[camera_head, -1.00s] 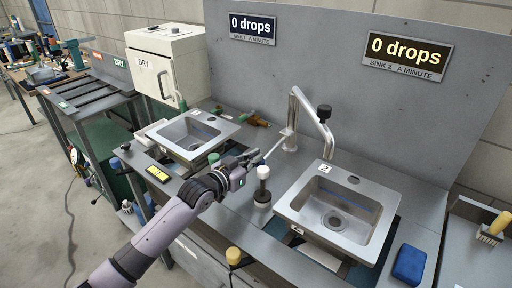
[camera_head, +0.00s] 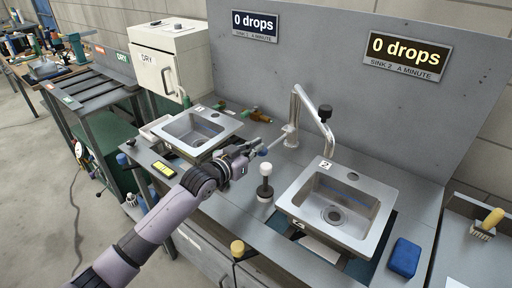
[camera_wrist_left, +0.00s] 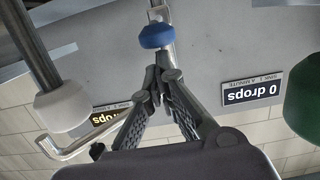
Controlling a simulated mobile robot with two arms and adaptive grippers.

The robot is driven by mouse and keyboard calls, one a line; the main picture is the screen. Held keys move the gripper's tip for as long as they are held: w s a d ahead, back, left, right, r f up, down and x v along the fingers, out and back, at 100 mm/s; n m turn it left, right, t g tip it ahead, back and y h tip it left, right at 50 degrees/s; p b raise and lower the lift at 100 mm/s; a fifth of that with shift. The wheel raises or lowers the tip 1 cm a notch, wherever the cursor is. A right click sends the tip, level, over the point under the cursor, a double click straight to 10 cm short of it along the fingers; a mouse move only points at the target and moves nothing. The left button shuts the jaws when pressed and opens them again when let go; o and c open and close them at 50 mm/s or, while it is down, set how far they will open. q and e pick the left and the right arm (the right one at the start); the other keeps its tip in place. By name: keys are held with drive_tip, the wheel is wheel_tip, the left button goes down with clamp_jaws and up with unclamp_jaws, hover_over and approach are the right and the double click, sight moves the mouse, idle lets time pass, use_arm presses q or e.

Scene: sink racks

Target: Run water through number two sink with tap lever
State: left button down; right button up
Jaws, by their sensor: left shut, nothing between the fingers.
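The number two sink (camera_head: 301,189) is a steel basin right of centre in the head view, with a "2" label; no water shows in it. A bent steel tap pipe (camera_head: 311,106) stands behind it, its spout over the sink's back edge. A thin lever with a blue knob (camera_head: 262,152) reaches left from the tap base. The knob also shows in the wrist view (camera_wrist_left: 157,36), just beyond my fingertips and apparently apart from them. My left gripper (camera_head: 250,148) is shut and empty, beside the blue knob. My right gripper is not in view.
A white-knobbed upright post (camera_head: 265,170) stands close right of my gripper. Sink one (camera_head: 219,139) is left, with green and brown fittings (camera_head: 257,116) behind. A blue sponge (camera_head: 405,258) lies right. The sink 2 sign (camera_head: 409,56) reads "0 drops".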

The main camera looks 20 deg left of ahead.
use_arm(q)
drive_tip(key=b+v, duration=0.2)
drive_tip(key=v, duration=0.8)
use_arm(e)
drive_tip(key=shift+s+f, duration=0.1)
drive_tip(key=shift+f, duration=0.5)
use_arm(q)
drive_tip(key=shift+s, duration=0.1)
